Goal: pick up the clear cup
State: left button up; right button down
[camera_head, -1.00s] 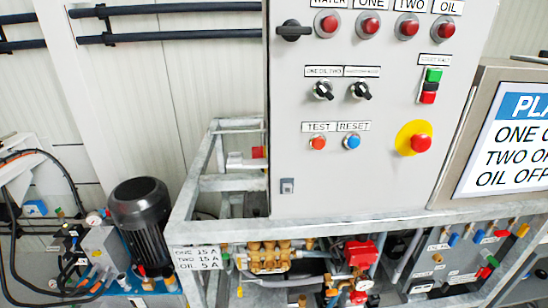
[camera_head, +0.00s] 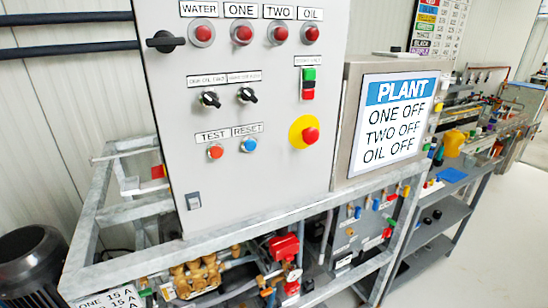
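I see no clear cup in this view. Neither of my grippers shows in the head view. The grey control cabinet (camera_head: 265,185) fills the middle, with red lamps, black knobs and a red stop button on a yellow disc. A plant screen (camera_head: 398,118) to its right reads ONE OFF, TWO OFF, OIL OFF. Whether a cup stands among the small items on the bench at the right is too small to tell.
A metal frame (camera_head: 92,225) carries the cabinet, with brass pump parts (camera_head: 196,275) below. A black motor (camera_head: 32,262) stands at lower left. A long bench with shelves (camera_head: 440,222) runs back on the right. Pale floor (camera_head: 480,265) is clear at lower right.

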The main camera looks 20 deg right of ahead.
aim_at(470, 162)
jog(key=z, duration=2.1)
jog(key=i+l+z, duration=0.1)
jog(key=i+z, duration=0.35)
jog(key=i, duration=1.4)
jog(key=i+l, duration=0.1)
jog(key=i, duration=0.85)
jog(key=j+u, duration=0.05)
